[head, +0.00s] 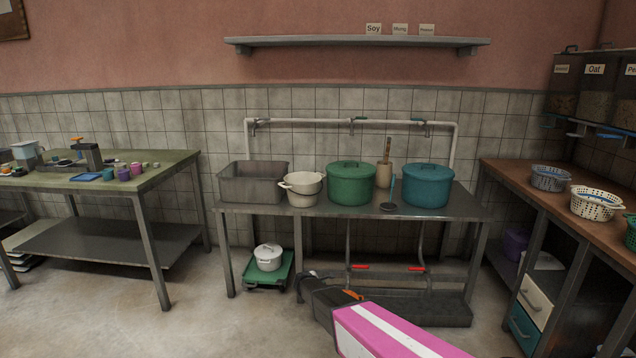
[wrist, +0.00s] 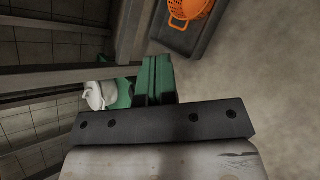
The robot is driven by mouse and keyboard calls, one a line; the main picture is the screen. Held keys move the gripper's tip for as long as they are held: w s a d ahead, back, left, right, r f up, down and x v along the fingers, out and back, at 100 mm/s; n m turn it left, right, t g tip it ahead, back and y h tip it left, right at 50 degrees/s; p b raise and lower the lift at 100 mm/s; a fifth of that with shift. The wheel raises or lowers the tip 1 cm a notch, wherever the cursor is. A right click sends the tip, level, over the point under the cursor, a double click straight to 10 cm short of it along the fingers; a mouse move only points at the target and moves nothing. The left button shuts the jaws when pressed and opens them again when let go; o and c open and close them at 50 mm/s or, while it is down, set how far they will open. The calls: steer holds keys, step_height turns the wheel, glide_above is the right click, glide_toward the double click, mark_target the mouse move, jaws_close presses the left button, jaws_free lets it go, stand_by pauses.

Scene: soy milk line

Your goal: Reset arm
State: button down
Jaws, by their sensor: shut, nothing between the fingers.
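My gripper (wrist: 159,60) shows in the wrist view as two green fingers pressed together, with nothing between them. In the head view my gripper (head: 304,274) is at the lower middle, at the end of my dark wrist and pink-and-white arm link. It is in front of the steel table (head: 300,218), lower in the picture than its top, to the right of a white lidded pot (head: 268,258) on a green cart (head: 262,280). The white pot (wrist: 95,96) also shows left of the fingers in the wrist view.
The steel table holds a grey basin (head: 252,190), a cream pot (head: 303,195), a green pot (head: 350,190) and a blue pot (head: 428,190). A green-topped table (head: 150,172) stands left, a wooden counter (head: 530,185) right. An orange colander (wrist: 185,10) shows in the wrist view. Floor left of centre is clear.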

steer(key=s+d+r+m+g+y, duration=0.1)
steer(key=s+d+r+m+g, duration=0.1)
steer(key=s+d+r+m, duration=0.55)
steer(key=s+d+r+m+g, duration=0.2)
steer(key=s+d+m+g, duration=0.15)
steer(key=s, duration=0.65)
steer(key=s+d+r+m+g+y, duration=0.1)
steer(key=s+d+r+m+g, duration=0.1)
steer(key=s+d+r+m, duration=0.45)
steer(key=s+r+m+g+y, duration=0.1)
steer(key=s+r+m+y, duration=0.2)
steer(key=s, duration=1)
steer(key=shift+d+r+m+g+y, duration=0.3)
steer(key=shift+r+m+g+y, duration=0.05)
steer(key=shift+r+y, duration=0.05)
